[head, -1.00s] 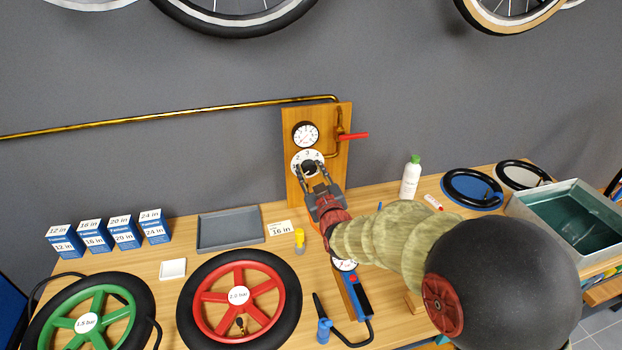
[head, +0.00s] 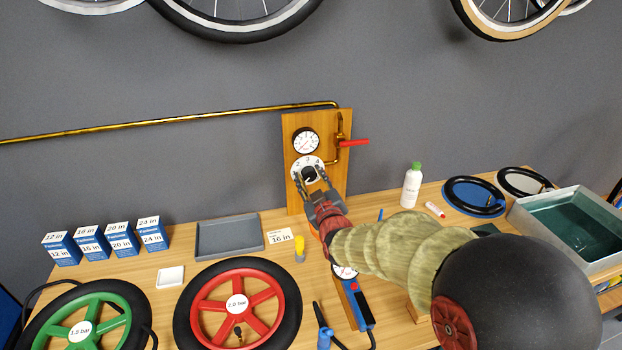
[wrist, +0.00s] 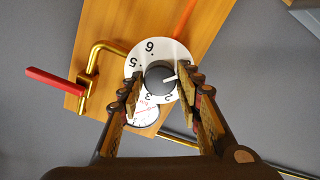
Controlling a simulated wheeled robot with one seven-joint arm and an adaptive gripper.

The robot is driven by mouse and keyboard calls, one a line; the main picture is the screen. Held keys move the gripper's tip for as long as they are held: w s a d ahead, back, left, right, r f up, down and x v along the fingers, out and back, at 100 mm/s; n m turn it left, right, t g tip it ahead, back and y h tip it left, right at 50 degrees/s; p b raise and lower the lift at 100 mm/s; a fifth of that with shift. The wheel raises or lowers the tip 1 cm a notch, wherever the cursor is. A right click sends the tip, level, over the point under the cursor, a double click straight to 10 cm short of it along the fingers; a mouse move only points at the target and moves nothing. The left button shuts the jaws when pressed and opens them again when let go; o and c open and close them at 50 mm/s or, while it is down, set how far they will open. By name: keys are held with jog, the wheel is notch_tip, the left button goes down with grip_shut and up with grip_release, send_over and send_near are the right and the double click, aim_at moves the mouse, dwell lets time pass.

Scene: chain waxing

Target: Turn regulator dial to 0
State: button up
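The regulator dial is a white numbered disc (head: 296,164) with a black knob (head: 309,174) on the wooden wall panel (head: 333,120). In the wrist view, the knob (wrist: 157,75) has a white pointer mark toward the right finger. The figures 6, 5, 3 and 2 show on the disc (wrist: 150,55); the figure at the mark is hidden behind that finger. My gripper (wrist: 159,88) is open, with one finger on each side of the knob. A gap shows at the left finger; contact at the right is unclear. The head view also shows my gripper (head: 313,182) at the dial.
A pressure gauge (head: 305,141) sits above the dial. A red-handled valve (head: 353,143) and brass pipe (head: 200,118) are close by. Below on the bench are a grey tray (head: 228,237), a yellow-capped item (head: 300,245), a red wheel (head: 207,308) and a white bottle (head: 411,188).

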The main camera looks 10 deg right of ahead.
jog(key=o, duration=0.3)
jog(key=s, duration=1.2)
jog(key=shift+r, duration=0.15)
dwell(0.4)
jog(key=s+m+g, duration=0.2)
jog(key=s+g, duration=0.2)
jog(key=s, duration=0.5)
jog(key=s+f+m+g, duration=0.1)
jog(key=s+g, duration=0.3)
jog(key=s, duration=0.6)
jog(key=s+m+g, duration=0.2)
jog(key=s+g, duration=0.2)
jog(key=s, duration=0.6)
jog(key=shift+d+f+m, duration=0.2)
jog(key=shift+f+m, duration=0.05)
jog(key=shift+m, duration=0.05)
jog(key=shift+c, duration=0.6)
